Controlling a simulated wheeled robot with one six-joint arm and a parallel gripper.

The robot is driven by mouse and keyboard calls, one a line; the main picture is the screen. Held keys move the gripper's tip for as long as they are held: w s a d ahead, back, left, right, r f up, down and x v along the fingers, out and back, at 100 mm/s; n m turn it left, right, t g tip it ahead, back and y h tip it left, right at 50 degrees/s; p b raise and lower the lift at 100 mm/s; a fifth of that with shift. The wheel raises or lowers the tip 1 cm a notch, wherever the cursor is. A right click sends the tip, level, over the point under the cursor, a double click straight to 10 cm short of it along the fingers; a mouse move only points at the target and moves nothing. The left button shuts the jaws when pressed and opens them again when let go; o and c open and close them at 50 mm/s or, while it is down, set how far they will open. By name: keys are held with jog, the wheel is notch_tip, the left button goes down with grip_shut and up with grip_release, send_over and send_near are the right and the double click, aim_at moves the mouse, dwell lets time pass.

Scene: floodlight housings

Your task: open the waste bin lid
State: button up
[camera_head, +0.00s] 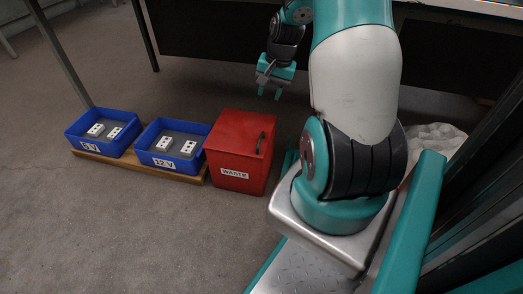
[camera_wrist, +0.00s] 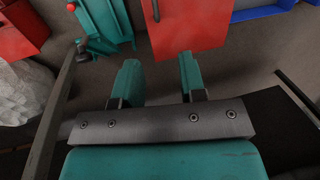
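The red waste bin (camera_head: 228,160) stands on the floor in the head view, with a white WASTE label on its front. Its lid (camera_head: 235,128) lies shut on top, with a dark bar handle (camera_head: 261,143) near the right edge. My gripper (camera_head: 271,93) is beyond the bin's far right side, apart from it and pointing down. In the wrist view my gripper (camera_wrist: 160,72) is open, with nothing between its fingers. The red bin (camera_wrist: 195,28) shows just past the fingertips there, with the handle (camera_wrist: 155,10) at its left edge.
Two blue bins labelled 6 V (camera_head: 84,143) and 12 V (camera_head: 152,158) stand on a wooden board (camera_head: 130,165) left of the waste bin. A table leg (camera_head: 62,55) rises behind. A white crumpled bag (camera_head: 437,138) lies at right. The carpet in front is clear.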

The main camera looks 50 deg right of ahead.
jog(key=f, duration=0.2)
jog(key=b, duration=1)
send_near(261, 138)
jog(key=f, duration=0.2)
jog(key=w+f, duration=0.1)
jog(key=f, duration=0.5)
jog(key=shift+w+a+f, duration=0.2)
jog(key=shift+w, duration=0.05)
grip_shut()
